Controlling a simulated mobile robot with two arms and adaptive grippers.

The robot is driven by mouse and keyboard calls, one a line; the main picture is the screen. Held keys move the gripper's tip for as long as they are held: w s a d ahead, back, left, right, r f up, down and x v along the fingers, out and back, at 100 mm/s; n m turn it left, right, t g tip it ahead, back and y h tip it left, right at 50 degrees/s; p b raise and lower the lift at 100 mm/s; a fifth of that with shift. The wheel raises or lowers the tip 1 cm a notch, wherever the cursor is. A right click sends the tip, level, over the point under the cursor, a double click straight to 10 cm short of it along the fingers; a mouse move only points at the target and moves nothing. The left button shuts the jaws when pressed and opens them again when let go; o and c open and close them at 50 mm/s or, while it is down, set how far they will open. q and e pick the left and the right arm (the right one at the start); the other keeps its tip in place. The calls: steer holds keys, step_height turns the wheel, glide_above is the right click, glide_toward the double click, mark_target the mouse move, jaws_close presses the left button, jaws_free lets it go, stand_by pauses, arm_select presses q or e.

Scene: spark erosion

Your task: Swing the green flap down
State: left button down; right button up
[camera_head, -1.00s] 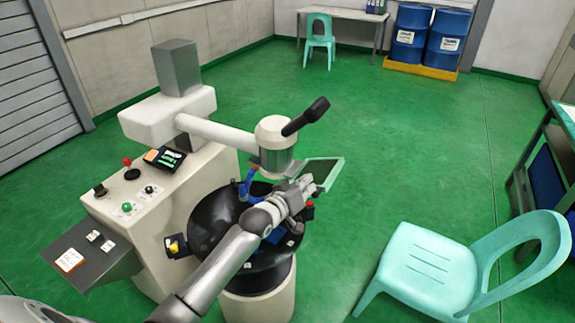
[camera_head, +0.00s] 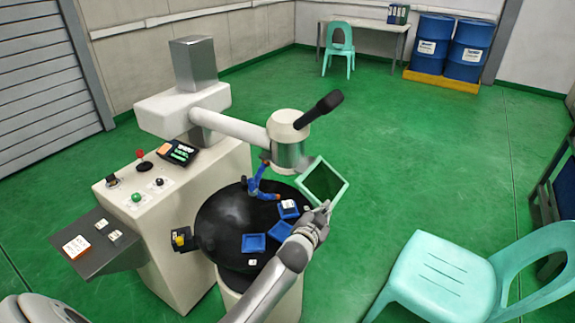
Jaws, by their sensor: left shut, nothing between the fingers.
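The green flap (camera_head: 341,198) is a square panel with a pale green rim and a darker green middle. It sits tilted at the right side of the machine, just below and right of its white cylindrical head. My left gripper (camera_head: 328,207) is shut and empty. Its fingertips overlap the flap's lower edge in the picture; I cannot tell whether they touch it. The gripper hides a small part of that edge. My right gripper is not in view.
A mint chair (camera_head: 440,275) stands at the right front. Blue drums (camera_head: 468,50) stand at the back. Open green floor lies between.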

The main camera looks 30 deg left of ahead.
arm_select(q)
steer(key=a+f+m+t+y+b, duration=0.1)
steer(key=a+f+m+y+b, duration=0.1)
steer(key=a+f+m+b, duration=0.5)
steer(key=shift+a+f+m+t+y+b, duration=0.35)
steer(key=shift+f+m+b, duration=0.75)
steer(key=shift+b, duration=1.95)
steer(key=shift+w+d+r+m, duration=0.1)
steer(key=shift+r+m, duration=0.2)
steer(key=shift+r, duration=0.05)
